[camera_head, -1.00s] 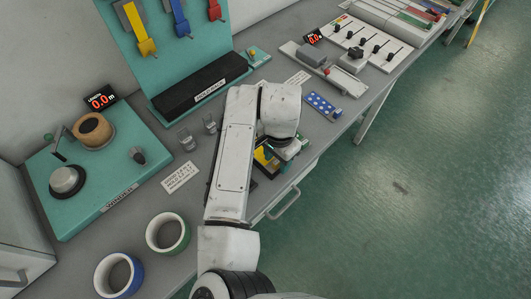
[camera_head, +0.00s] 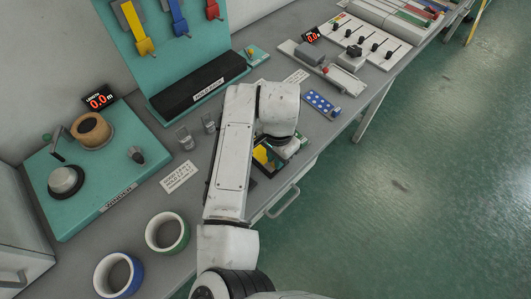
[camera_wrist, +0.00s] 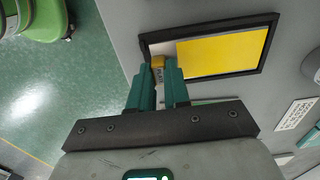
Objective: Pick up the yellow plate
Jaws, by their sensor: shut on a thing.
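The yellow plate (camera_wrist: 222,52) shows as a flat yellow sheet inside a black-rimmed tray (camera_wrist: 262,66) in the wrist view. It is partly visible in the head view (camera_head: 263,156), below my arm's wrist. My gripper (camera_wrist: 161,76) has its two teal fingers close together at the left edge of the tray. They are shut on a small yellow piece between the fingertips, next to the sheet. Its join with the sheet is not clear. In the head view the fingertips are largely hidden by my arm.
A teal winder box (camera_head: 70,205) stands at the left. A blue dotted block (camera_head: 322,104) lies right. The bench edge is close to the tray.

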